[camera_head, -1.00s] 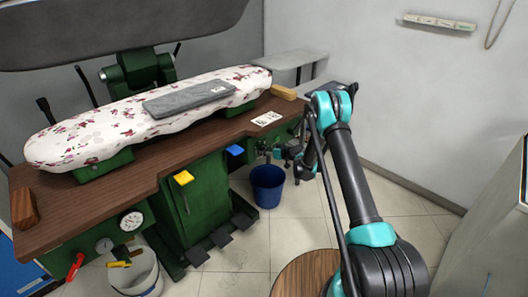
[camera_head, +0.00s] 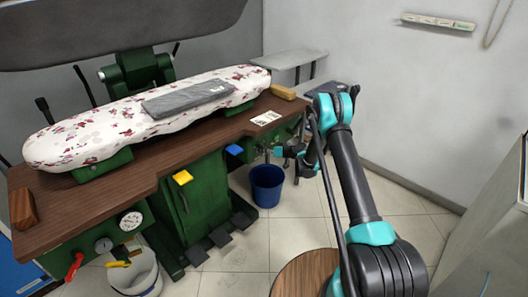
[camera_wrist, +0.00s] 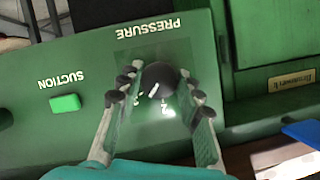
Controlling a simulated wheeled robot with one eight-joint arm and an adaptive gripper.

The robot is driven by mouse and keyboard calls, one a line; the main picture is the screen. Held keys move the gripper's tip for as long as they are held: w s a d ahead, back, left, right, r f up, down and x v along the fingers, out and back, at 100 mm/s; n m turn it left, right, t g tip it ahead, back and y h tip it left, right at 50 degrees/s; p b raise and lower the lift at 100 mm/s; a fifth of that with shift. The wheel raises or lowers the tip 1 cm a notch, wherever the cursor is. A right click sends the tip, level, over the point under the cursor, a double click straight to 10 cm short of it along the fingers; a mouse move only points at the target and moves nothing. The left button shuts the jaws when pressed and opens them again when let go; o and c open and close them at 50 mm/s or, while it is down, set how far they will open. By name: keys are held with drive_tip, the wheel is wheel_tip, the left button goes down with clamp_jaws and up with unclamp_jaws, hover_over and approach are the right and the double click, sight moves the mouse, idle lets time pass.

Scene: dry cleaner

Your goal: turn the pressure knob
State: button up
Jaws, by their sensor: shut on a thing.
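The pressure knob (camera_wrist: 160,76) is round and black with a white pointer mark. It sits on a green panel (camera_wrist: 75,135) under the upside-down word PRESSURE, with numbers partly showing at its edge. My gripper (camera_wrist: 156,86) has a finger on each side of the knob and is shut on it. In the head view my gripper (camera_head: 279,151) is at the right end of the green pressing machine, where the knob itself cannot be made out.
A green SUCTION button (camera_wrist: 65,103) is left of the knob in the wrist view. A blue bucket (camera_head: 267,186) stands on the floor below my gripper. The brown worktop (camera_head: 215,134) carries a floral padded board (camera_head: 110,126).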

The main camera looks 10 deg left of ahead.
drive_tip(key=shift+d+m+g+y, duration=0.1)
drive_tip(key=shift+m+g+y, duration=0.4)
drive_tip(key=shift+m, duration=0.6)
drive_tip(key=o, duration=1.2)
drive_tip(key=shift+c, duration=0.2)
drive_tip(key=v, duration=1.2)
drive_tip(key=shift+w+d+f, duration=0.1)
